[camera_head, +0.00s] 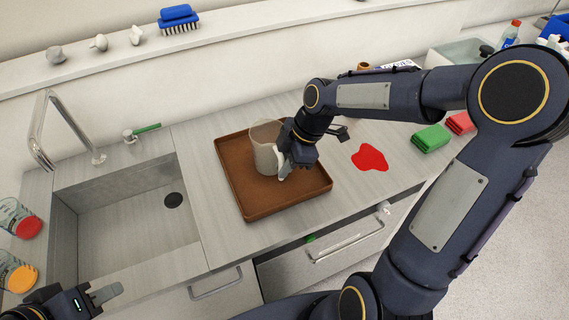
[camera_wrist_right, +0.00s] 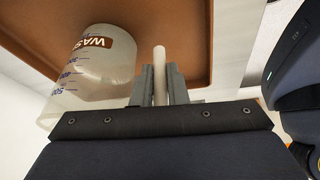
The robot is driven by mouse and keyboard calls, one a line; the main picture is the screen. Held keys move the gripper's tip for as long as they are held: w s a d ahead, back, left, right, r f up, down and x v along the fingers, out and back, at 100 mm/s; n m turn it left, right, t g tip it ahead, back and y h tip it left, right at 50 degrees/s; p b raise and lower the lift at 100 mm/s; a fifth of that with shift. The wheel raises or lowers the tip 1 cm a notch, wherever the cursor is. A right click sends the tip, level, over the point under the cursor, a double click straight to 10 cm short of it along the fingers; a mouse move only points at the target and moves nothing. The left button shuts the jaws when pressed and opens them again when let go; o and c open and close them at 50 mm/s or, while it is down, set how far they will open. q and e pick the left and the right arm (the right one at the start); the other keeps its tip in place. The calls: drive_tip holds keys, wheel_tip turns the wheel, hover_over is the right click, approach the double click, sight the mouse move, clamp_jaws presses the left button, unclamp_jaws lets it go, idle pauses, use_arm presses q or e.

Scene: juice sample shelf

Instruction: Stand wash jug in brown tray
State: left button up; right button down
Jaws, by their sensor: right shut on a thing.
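The wash jug (camera_head: 265,147) is a translucent, pale cylinder that looks upright over the back middle of the brown tray (camera_head: 254,212). I cannot tell whether its base touches the tray floor. My right gripper (camera_head: 283,166) is at the jug's right side, shut on its pale handle. In the right wrist view the handle (camera_wrist_right: 160,72) stands between the fingers, with the jug body (camera_wrist_right: 98,72), its brown "WASH" label and blue marks to the left. The tray (camera_wrist_right: 205,30) shows behind. My left gripper (camera_head: 106,293) is at the bottom left, away from the jug; its finger gap is unclear.
A sink (camera_head: 130,215) lies left of the tray, with a tap (camera_head: 45,135). Two jars with red (camera_head: 22,220) and orange (camera_head: 17,272) lids stand at far left. A red spill (camera_head: 370,158) and green (camera_head: 430,138) and red sponges (camera_head: 459,122) lie right. A drawer (camera_head: 335,245) is partly open below.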

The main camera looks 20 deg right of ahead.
drive_tip(key=shift+f, duration=0.25)
drive_tip(key=shift+f, duration=0.15)
drive_tip(key=c, duration=1.4)
unclamp_jaws()
drive_tip(key=shift+c, duration=0.2)
drive_tip(key=v, duration=1.2)
drive_tip(key=s+a+f+m+t, duration=0.1)
drive_tip(key=s+f+m+t, duration=0.1)
drive_tip(key=s+m, duration=0.6)
drive_tip(key=s+a+f+m+t, duration=0.1)
drive_tip(key=s+f+m+t, duration=0.1)
drive_tip(key=s+m, duration=0.7)
drive_tip(key=shift+s+a+m+h, duration=0.25)
drive_tip(key=shift+a+m+h, duration=0.1)
drive_tip(key=shift+m, duration=0.15)
